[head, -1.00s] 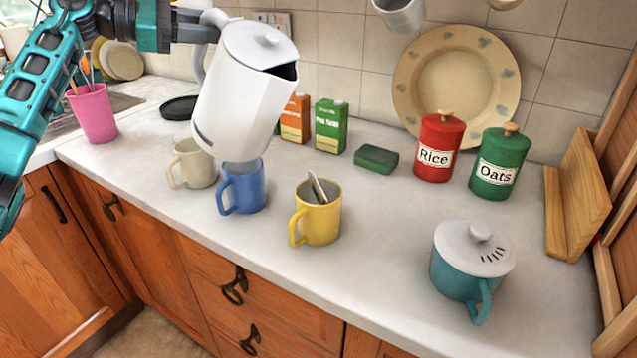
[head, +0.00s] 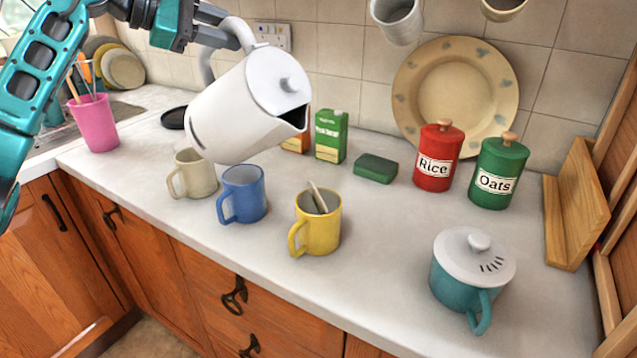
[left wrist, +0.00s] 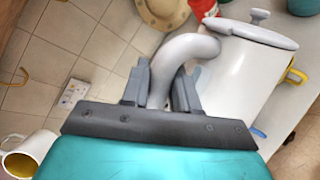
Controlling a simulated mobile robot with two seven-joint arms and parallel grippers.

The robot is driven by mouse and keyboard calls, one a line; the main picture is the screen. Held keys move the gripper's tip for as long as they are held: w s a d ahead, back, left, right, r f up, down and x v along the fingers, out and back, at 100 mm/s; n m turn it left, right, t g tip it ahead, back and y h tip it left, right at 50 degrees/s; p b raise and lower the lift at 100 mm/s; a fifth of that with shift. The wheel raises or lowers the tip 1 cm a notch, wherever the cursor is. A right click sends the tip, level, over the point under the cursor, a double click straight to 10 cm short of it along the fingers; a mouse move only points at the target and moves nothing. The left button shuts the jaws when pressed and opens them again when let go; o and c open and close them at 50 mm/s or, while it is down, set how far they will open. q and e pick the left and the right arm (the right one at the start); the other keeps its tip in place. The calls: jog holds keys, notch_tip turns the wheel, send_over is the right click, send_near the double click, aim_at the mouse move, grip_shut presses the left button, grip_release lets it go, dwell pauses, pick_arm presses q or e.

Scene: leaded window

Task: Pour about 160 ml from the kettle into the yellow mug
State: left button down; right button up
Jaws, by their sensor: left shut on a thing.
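The white kettle (head: 243,108) is in the air above the worktop, tilted with its dark spout opening toward the right. My left gripper (head: 240,38) is shut on its handle; the left wrist view also shows the grip on the kettle (left wrist: 262,70). The yellow mug (head: 316,230) stands upright on the worktop, below and to the right of the spout, with a spoon-like handle (head: 318,200) sticking out. The spout is not directly over the mug. No stream of liquid shows. My right gripper is not in view.
A blue mug (head: 242,194) and a cream mug (head: 193,174) stand left of the yellow mug. A teal lidded pot (head: 462,285), red Rice canister (head: 437,157), green Oats canister (head: 497,172) and green sponge (head: 375,168) stand right. Cups (head: 398,20) hang above. The worktop's middle right is clear.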

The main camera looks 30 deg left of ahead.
aim_at(234, 28)
pick_arm(q)
jog(key=shift+s+d+r+m+y, duration=0.15)
jog(key=shift+d+r+m+y, duration=0.25)
jog(key=shift+d+r, duration=0.25)
jog(key=shift+d, duration=0.3)
jog(key=shift+s+d+f+m+y, duration=0.15)
jog(key=shift+d+f+m+y, duration=0.15)
jog(key=shift+d, duration=0.25)
jog(key=shift+s+d+f+m+y, duration=0.1)
jog(key=shift+d+f+m+y, duration=0.15)
jog(key=shift+d, duration=0.3)
jog(key=shift+a, duration=0.2)
jog(key=shift+d+f+m+y, duration=0.35)
jog(key=shift+d, duration=0.15)
dwell(1.3)
